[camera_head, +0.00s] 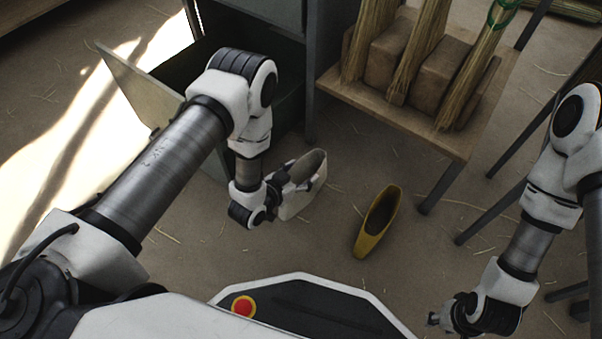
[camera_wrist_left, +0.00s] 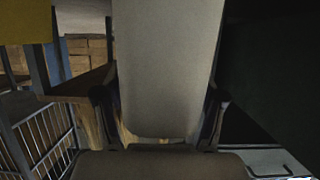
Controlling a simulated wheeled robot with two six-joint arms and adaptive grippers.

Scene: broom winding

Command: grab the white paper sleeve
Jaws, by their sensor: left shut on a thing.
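The white paper sleeve (camera_head: 306,196) is an open-topped, tapered pouch in the head view, held near the cabinet. My left gripper (camera_head: 286,184) is shut on it, with its fingers at the sleeve's left side and upper edge. In the left wrist view the white paper sleeve (camera_wrist_left: 168,65) fills the middle as a pale panel, with a finger of my left gripper (camera_wrist_left: 160,115) on each side. My right gripper (camera_head: 437,318) is at the lower right, apart from the sleeve; its fingers are too small and dark to read.
A yellow sleeve (camera_head: 378,222) is to the right of the white one. A wooden bench (camera_head: 440,135) with straw bundles stands behind. A grey cabinet (camera_head: 262,12) with a dark opening and an open door (camera_head: 135,85) is at the back left. Bare floor shows between.

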